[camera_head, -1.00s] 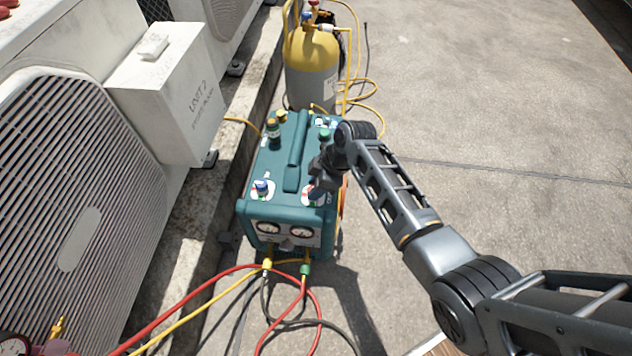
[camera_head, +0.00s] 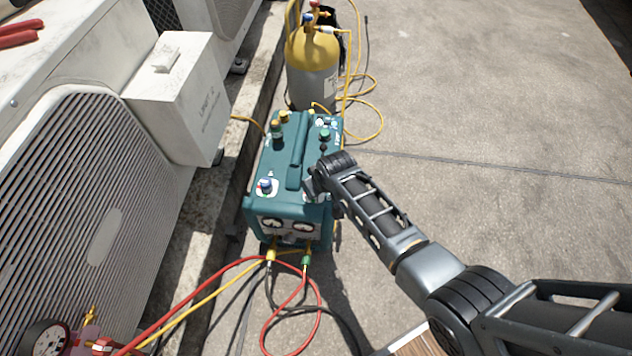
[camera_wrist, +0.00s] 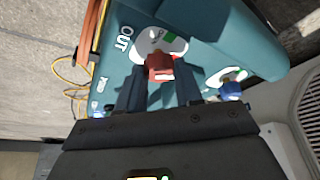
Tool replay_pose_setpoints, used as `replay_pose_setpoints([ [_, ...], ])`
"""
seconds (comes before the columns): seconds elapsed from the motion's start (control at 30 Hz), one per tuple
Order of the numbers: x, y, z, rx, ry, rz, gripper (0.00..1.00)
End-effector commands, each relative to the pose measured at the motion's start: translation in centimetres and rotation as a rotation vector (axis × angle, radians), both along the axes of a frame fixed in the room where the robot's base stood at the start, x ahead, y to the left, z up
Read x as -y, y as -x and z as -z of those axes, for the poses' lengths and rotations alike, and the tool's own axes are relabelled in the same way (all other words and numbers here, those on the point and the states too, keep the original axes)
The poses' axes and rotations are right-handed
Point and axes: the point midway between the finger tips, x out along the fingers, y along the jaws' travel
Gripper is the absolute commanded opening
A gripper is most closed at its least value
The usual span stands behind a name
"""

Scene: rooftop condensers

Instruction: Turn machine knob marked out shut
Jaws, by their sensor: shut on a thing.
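The teal machine (camera_head: 283,211) stands on the roof floor, with two gauges on its front and knobs on top. In the wrist view a red knob (camera_wrist: 160,67) sits on a white dial with a green mark, beside the word OUT on the teal casing (camera_wrist: 112,75). My gripper (camera_wrist: 160,82) has one finger on each side of this knob and is shut on it. In the head view my gripper (camera_head: 312,184) is at the top's front right corner and hides the knob. A blue knob (camera_head: 265,186) is to its left; it also shows in the wrist view (camera_wrist: 230,90).
A yellow and grey cylinder (camera_head: 313,70) stands behind the machine. Condenser units (camera_head: 75,200) and a grey box (camera_head: 180,100) flank it on the left. Red and yellow hoses (camera_head: 225,272) run from its front. Open concrete lies to the right.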

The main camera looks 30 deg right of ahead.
Motion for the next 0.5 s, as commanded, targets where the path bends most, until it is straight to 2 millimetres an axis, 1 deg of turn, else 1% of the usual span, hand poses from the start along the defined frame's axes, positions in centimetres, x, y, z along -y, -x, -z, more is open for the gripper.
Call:
replay_pose_setpoints([
  [0.2,-0.24,0.01,-0.06,-0.002,0.001,0.181,0.04],
  [0.5,-0.28,-0.08,-0.03,0.000,0.000,0.363,0.04],
])
